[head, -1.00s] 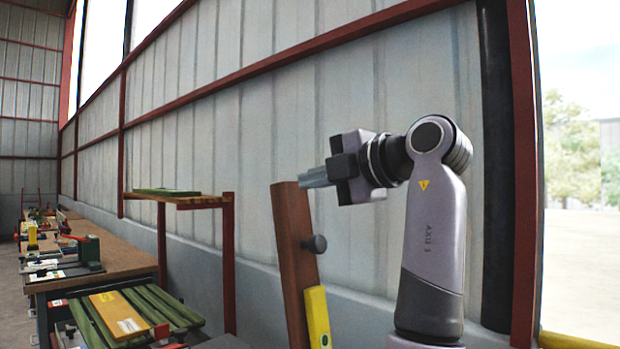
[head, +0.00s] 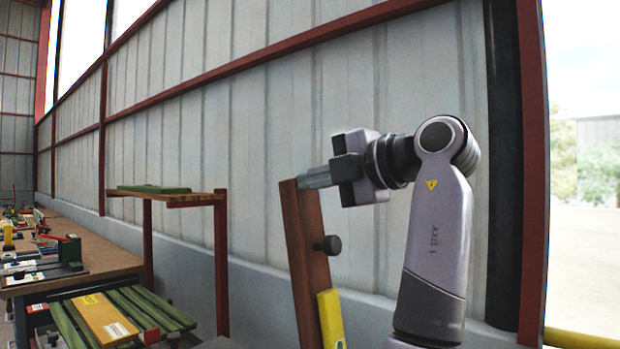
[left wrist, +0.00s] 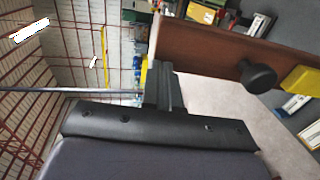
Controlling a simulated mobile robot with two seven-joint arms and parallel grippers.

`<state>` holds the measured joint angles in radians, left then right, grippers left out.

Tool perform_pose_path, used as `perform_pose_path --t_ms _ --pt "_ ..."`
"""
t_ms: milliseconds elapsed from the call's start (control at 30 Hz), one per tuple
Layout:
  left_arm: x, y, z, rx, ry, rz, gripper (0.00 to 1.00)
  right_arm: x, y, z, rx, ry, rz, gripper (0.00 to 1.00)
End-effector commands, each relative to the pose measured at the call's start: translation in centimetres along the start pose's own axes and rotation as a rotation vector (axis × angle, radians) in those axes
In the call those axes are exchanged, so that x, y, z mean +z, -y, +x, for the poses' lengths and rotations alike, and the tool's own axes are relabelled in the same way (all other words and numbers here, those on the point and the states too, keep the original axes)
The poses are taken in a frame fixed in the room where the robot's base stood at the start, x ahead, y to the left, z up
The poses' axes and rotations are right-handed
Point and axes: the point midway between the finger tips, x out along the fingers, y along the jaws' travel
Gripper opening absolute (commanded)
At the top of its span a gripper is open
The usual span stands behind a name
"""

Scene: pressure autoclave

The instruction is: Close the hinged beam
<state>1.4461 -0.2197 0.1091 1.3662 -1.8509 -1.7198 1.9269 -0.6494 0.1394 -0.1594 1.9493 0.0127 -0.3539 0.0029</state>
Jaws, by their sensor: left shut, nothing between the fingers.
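The hinged beam (head: 304,250) is a brown wooden bar, steeply upright and leaning slightly left at its top. A black knob (head: 331,245) sticks out of its right side, and a yellow piece (head: 331,318) sits lower down. My left gripper (head: 314,178) is shut and empty, its fingertips at the beam's top end. I cannot tell whether they touch. The left wrist view shows the shut fingers (left wrist: 166,88) beside the end of the beam (left wrist: 205,48), with the knob (left wrist: 257,76) farther along. The beam's hinge is out of view. My right gripper is not in view.
A red-framed shelf (head: 200,199) with a green piece on top stands left of the beam. Below it are green slats (head: 150,305) with a yellow board (head: 105,318). A long workbench (head: 95,245) runs back at left. A corrugated wall stands behind.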

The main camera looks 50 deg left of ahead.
Motion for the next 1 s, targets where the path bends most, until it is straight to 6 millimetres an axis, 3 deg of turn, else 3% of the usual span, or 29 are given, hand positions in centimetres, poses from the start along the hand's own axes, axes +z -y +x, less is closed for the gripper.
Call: perform_pose_path --t_ms 700,867,1000 --pt "0.1 0.1 -0.1 0.000 -0.001 0.000 0.00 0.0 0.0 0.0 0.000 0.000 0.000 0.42" --pt "0.1 0.0 1.5 -0.002 -0.002 -0.001 0.00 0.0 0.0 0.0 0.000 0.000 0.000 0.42" --pt "0.0 -0.1 4.9 -0.001 -0.006 -0.002 0.00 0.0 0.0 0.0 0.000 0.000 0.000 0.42"
